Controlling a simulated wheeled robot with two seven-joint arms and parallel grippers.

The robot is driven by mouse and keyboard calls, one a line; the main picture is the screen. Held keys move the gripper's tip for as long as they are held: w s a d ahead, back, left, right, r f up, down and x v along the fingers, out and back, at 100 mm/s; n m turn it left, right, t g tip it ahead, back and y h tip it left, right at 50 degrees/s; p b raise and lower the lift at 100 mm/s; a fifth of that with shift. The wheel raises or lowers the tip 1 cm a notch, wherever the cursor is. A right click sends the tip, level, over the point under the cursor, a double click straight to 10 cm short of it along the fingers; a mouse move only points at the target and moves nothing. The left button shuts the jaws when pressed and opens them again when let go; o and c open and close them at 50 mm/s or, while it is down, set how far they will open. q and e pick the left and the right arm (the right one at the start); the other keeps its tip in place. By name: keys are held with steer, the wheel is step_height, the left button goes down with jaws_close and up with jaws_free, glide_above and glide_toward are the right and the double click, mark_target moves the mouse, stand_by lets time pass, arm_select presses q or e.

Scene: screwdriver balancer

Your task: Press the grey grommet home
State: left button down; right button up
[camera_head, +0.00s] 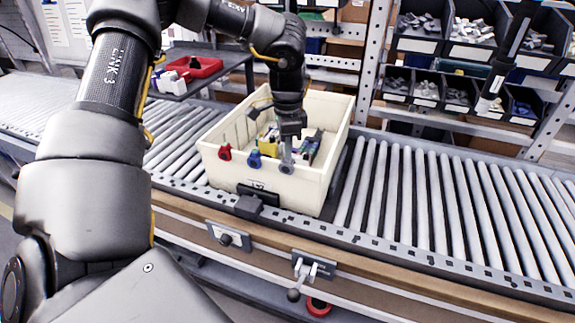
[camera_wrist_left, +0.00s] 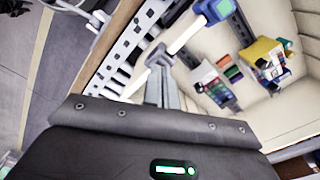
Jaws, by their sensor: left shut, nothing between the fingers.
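The grey grommet (camera_head: 287,168) sits on the front rim of the cream crate (camera_head: 270,185), the rightmost of the row of grommets there. My left gripper (camera_head: 287,146) points down just above it, with its fingers shut and nothing held. In the left wrist view the shut fingers (camera_wrist_left: 160,88) reach toward the crate's rim. The fingertips overlap the grommet there, so I cannot tell whether they touch it or how deep it is seated. My right gripper is out of view.
A blue grommet (camera_head: 254,158) and a red grommet (camera_head: 225,152) sit along the same rim to the left. Coloured boxes (camera_wrist_left: 212,84) lie inside the crate. The roller conveyor (camera_head: 440,205) is clear to the right. Bins (camera_head: 470,40) stand behind.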

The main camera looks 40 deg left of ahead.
arm_select(q)
steer(key=shift+f, duration=0.2)
steer(key=shift+r+p, duration=1.05)
steer(key=shift+r, duration=1.5)
